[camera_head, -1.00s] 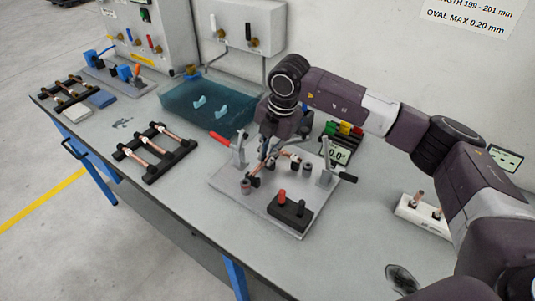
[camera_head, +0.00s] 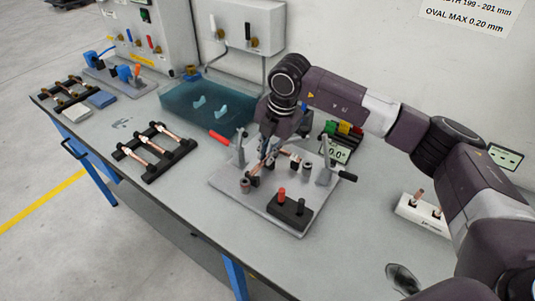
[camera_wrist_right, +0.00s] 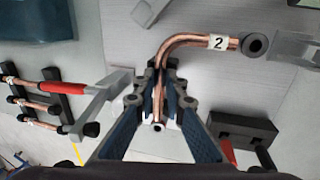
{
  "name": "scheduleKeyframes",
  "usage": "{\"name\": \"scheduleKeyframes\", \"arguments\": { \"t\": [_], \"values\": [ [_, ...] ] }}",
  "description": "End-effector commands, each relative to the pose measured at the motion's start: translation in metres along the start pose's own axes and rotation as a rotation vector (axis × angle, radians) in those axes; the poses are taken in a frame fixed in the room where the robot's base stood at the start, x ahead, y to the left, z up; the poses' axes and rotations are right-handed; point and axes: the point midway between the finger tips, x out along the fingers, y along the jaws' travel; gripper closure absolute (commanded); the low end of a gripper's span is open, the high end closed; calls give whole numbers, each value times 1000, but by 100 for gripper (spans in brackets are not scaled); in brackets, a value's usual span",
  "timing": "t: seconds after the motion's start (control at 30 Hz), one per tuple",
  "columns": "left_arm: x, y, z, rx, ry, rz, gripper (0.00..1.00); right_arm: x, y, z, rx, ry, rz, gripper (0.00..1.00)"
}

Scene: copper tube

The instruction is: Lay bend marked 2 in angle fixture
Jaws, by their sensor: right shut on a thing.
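The copper bend marked 2 (camera_wrist_right: 190,41) shows in the right wrist view, with one leg running down between the fingers and the other reaching right toward a dark round post (camera_wrist_right: 256,43). My right gripper (camera_wrist_right: 160,92) is shut on the lower leg. In the head view my right gripper (camera_head: 266,152) is over the angle fixture (camera_head: 231,179), a pale plate with posts and toggle clamps. The bend is low over the plate; I cannot tell whether it touches it. My left gripper is not in view.
A red-handled clamp (camera_head: 219,138) stands at the plate's left and a black-handled one (camera_head: 346,176) at its right. A black button box (camera_head: 290,211) sits at the front. A black rack with copper tubes (camera_head: 155,151) and a blue tray (camera_head: 207,102) are farther left.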

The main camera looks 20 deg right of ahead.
Motion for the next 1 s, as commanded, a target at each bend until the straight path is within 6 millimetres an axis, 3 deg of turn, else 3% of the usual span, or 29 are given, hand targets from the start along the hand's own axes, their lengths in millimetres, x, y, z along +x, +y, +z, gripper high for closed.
{"name": "scheduleKeyframes", "arguments": {
  "t": [0.07, 0.1, 0.3, 1.0],
  "values": [
    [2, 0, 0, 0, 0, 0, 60, 12, -8, -5, -2, 12, -25, 100],
    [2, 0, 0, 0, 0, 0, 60, 12, -8, -5, -1, 13, -25, 88],
    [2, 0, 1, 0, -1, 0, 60, 12, -8, -6, -2, 13, -23, 69],
    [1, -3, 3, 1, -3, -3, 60, 3, -6, -5, -3, 11, -19, 69]
  ]
}}
